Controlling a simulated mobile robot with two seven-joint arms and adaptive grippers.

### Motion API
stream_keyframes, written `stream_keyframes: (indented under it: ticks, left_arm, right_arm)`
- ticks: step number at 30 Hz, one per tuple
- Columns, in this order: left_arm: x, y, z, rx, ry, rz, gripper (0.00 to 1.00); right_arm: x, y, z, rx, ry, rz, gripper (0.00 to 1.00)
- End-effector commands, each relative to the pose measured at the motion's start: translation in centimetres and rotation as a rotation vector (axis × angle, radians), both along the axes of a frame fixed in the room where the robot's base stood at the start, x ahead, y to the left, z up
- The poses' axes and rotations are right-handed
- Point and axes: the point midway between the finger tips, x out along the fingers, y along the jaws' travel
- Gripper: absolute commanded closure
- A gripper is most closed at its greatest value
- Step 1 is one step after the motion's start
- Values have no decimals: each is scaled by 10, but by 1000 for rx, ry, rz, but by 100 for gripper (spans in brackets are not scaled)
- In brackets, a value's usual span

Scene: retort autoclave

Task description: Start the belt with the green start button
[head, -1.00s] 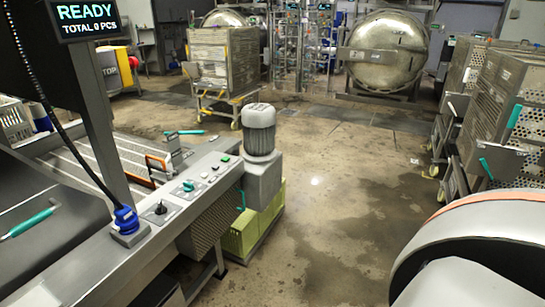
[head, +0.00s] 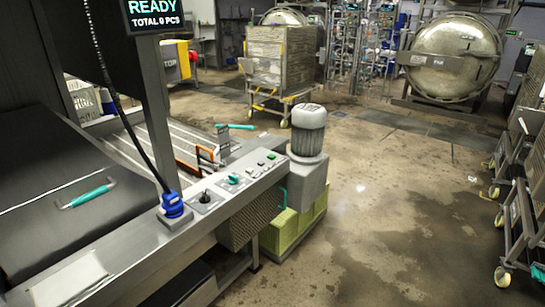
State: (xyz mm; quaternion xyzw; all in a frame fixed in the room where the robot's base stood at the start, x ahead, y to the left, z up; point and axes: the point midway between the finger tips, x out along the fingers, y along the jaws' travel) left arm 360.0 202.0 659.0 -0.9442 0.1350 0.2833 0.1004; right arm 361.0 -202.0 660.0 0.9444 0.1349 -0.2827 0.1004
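The green start button (head: 271,156) is a small green spot at the far end of the grey control panel (head: 222,191), close to the motor. Small pale buttons (head: 253,171) sit beside it. A teal rotary knob (head: 233,179) and a black knob (head: 204,196) are nearer to me on the same panel. The dark belt (head: 60,185) runs at the left. A display (head: 155,14) above it reads READY and TOTAL 0 PCS, though the digit is small. Neither gripper shows in the head view.
A grey motor (head: 308,130) stands at the panel's far end, above a yellow-green crate (head: 290,232). A blue connector (head: 173,205) with a black cable rises from the near end. A wheeled basket cart (head: 280,60) and round retort (head: 455,55) stand behind. The floor right of the panel is clear.

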Motion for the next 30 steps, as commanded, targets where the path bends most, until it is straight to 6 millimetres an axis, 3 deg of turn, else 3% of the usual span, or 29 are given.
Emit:
stream_keyframes:
  ticks: [13,18,30]
  left_arm:
    - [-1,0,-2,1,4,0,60]
    - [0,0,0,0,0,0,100]
    - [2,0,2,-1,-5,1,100]
  right_arm:
    - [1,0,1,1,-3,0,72]
    - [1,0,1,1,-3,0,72]
    - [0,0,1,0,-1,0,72]
